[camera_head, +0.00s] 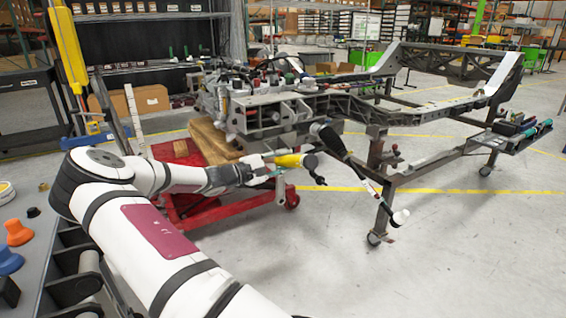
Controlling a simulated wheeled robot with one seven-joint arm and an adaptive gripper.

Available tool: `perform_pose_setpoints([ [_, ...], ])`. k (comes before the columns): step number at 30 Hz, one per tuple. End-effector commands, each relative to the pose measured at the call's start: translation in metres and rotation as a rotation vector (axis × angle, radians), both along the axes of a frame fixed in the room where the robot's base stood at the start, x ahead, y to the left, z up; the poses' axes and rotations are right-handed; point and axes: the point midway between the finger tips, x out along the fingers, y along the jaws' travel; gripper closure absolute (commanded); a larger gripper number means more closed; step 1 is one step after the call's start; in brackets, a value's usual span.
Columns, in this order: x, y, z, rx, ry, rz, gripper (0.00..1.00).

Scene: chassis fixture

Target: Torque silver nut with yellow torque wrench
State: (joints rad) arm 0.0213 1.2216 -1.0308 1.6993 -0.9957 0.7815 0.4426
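My arm reaches from the lower left to the front of the engine on the chassis. My gripper (262,165) is small at its end, beside a yellow tool with black ends (289,160), which looks like the yellow torque wrench. The tool's yellow body lies roughly level, just right of the gripper, in front of the engine block. The two seem to touch, but the fingers are too small to show whether they close on it. I cannot make out the silver nut at this size.
The chassis frame (437,102) stands on wheeled legs. A black shaft with a white end (360,172) slopes down right of the tool. A red wheeled stand (180,152) is below the engine. A workbench (30,232) with coloured knobs is at left. Floor at lower right is clear.

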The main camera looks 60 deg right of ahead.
Motion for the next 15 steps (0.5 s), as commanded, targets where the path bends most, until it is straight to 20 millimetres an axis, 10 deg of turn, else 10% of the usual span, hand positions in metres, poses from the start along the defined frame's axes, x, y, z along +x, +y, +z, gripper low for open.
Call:
perform_pose_setpoints([
  [15,-0.0033,-0.0014,-0.0029,-0.017,-0.019,-0.002,1.00],
])
